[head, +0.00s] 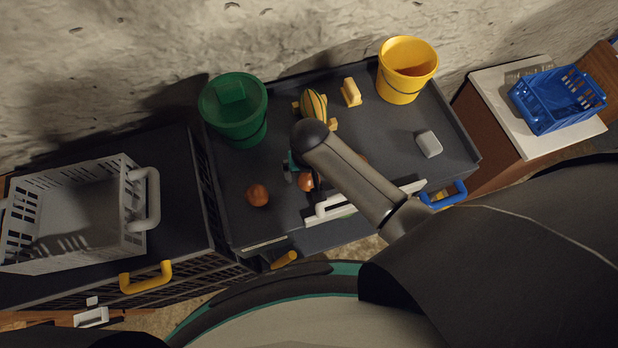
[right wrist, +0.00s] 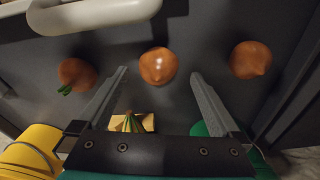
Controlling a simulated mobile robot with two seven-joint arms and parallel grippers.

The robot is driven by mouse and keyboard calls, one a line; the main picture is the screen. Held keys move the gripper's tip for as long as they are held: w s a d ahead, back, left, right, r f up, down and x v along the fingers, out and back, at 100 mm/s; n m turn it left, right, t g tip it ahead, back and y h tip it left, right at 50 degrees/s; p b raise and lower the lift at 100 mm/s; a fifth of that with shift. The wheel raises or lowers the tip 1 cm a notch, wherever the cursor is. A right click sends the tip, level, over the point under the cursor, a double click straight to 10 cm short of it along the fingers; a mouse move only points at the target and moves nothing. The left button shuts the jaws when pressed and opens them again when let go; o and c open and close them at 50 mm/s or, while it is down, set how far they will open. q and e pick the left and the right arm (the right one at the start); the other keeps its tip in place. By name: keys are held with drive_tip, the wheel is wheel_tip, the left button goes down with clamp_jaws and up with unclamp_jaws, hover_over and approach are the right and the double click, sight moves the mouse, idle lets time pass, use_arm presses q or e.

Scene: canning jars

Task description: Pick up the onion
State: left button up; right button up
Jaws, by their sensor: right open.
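One onion (head: 258,195) lies apart at the left in the head view and shows at the right in the right wrist view (right wrist: 250,60). A middle onion (right wrist: 158,66) lies just beyond and between the fingertips of my right gripper (right wrist: 159,73). My right gripper is open and empty, pointing down; my arm covers much of it in the head view (head: 302,178). A third onion (right wrist: 76,73), with a green bit beside it, is mostly hidden by my arm in the head view. My left gripper is not in view.
A green bucket (head: 234,120) and a yellow bucket (head: 401,85) stand at the back. Between them are a striped squash-like item (head: 313,103) and a yellow block (head: 351,92). A pale block (head: 429,144) lies right. A grey crate (head: 130,238) and blue basket (head: 540,125) flank the surface.

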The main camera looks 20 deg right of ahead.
sight(309, 176)
drive_tip(key=shift+w+d+f+b, duration=0.15)
drive_tip(key=shift+f+b, duration=0.1)
drive_tip(key=shift+f, duration=0.7)
drive_tip(key=shift+w+a+f+b, duration=0.15)
drive_tip(key=shift+f+b, duration=0.1)
drive_tip(key=shift+f, duration=0.7)
drive_tip(key=shift+d, duration=0.1)
drive_tip(key=c, duration=0.8)
drive_tip(key=shift+r, duration=0.1)
